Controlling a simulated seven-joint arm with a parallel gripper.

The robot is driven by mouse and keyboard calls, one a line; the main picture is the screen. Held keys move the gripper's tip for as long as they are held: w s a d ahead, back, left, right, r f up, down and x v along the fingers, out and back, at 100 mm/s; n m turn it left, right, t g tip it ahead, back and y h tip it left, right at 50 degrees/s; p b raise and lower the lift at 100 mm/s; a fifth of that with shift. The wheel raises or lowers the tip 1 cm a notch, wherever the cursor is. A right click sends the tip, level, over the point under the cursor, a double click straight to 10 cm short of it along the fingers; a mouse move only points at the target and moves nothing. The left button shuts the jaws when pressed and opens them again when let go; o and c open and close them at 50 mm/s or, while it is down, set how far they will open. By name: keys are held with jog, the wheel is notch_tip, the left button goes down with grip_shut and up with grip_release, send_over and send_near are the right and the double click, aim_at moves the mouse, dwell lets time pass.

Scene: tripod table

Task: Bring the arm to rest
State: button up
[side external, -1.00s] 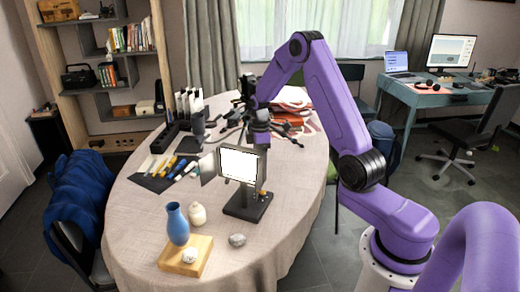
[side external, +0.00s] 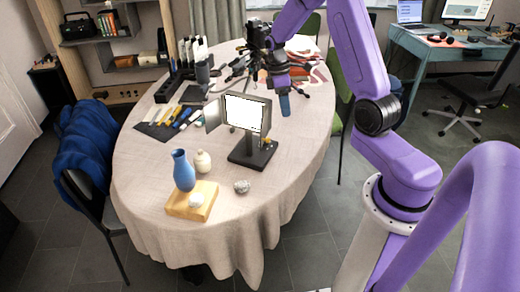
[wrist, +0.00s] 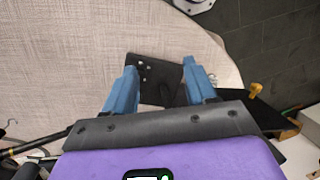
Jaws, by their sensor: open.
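My gripper (side external: 285,104) hangs fingers down over the far right part of the table, just right of the lit panel in the side view. Only one blue finger shows clearly there. In the wrist view the two blue fingers of my gripper (wrist: 160,80) stand well apart, with nothing held between them. A dark plate with small bolts (wrist: 146,68) lies beyond and below the fingertips. I cannot tell how far below it is.
The panel lamp (side external: 246,112) stands beside my gripper. A blue vase (side external: 183,171) and a wooden board (side external: 178,208) stand near the front, with a cream jar (side external: 203,162) and a stone (side external: 241,187). The table's right front is clear.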

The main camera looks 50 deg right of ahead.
jog(key=s+a+r+n+t+h, duration=0.1)
jog(key=s+a+r, duration=0.35)
jog(key=a, duration=0.45)
jog(key=s+a+r+n, duration=0.1)
jog(key=s+a+r, duration=0.2)
jog(key=s+a, duration=0.5)
jog(key=s+a+r+n+t, duration=0.1)
jog(key=s+a, duration=0.2)
jog(key=s, duration=0.3)
jog(key=s+a+r+n+y, duration=0.1)
jog(key=s+a+n, duration=0.1)
jog(key=s+a, duration=0.2)
jog(key=s, duration=0.2)
jog(key=shift+s+r+t, duration=0.4)
